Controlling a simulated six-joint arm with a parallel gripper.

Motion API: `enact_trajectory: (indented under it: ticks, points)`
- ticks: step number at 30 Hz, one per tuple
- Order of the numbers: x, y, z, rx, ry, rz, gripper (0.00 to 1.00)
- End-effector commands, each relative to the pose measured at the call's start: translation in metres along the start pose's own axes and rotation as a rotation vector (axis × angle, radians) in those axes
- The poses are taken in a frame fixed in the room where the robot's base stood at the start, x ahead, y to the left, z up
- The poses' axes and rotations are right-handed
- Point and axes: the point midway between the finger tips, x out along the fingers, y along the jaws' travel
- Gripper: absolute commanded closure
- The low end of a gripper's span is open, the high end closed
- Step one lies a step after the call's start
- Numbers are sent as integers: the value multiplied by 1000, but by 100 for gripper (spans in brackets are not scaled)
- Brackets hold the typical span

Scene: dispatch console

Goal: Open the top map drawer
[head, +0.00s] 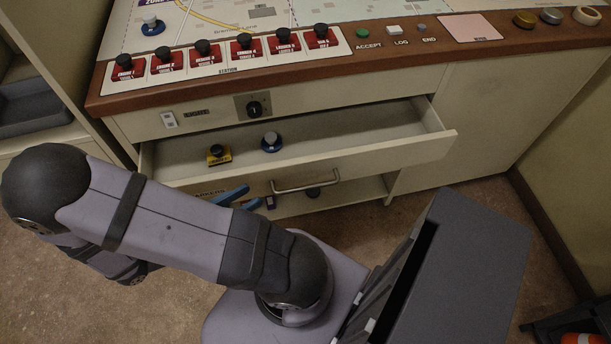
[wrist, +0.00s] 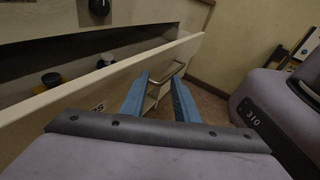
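The top map drawer (head: 400,146) stands pulled out from the cabinet, its inside showing. Its bar handle (head: 305,184) is on the drawer front; in the wrist view the handle (wrist: 178,68) shows beyond and between my fingertips. My gripper (head: 243,198) has blue fingers spread apart, near the drawer front, left of the handle in the head view. In the wrist view the fingers (wrist: 160,90) are apart with nothing clearly held between them. I cannot tell whether a finger touches the handle.
A black dial (head: 254,108) sits above. The console top (head: 400,68) overhangs the drawer. A lower shelf (head: 345,195) holds small items.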

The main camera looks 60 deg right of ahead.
Motion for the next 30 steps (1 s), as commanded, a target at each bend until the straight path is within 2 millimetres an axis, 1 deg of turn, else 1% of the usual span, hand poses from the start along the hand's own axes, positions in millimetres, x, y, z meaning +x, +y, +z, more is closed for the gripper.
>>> enact_trajectory:
  ticks: [1, 3, 5, 8, 10, 12, 15, 18, 22, 25, 30]
  points:
    - [-8, -1, 9, -119, -6, 14, 72]
    - [-11, -2, 6, -301, -12, 21, 72]
    - [-7, -4, 0, -463, -14, 12, 72]
    - [11, -12, -15, -744, -3, -23, 72]
    - [28, -19, -26, -933, 12, -54, 72]
    - [43, -25, -34, -1100, 26, -83, 72]
    - [58, -30, -39, -1297, 31, -117, 72]
    - [70, -31, -39, -1448, 28, -145, 72]
    - [79, -31, -38, -1583, 22, -172, 72]
    - [82, -31, -37, -1639, 21, -183, 72]
    - [84, -30, -37, -1666, 18, -188, 72]
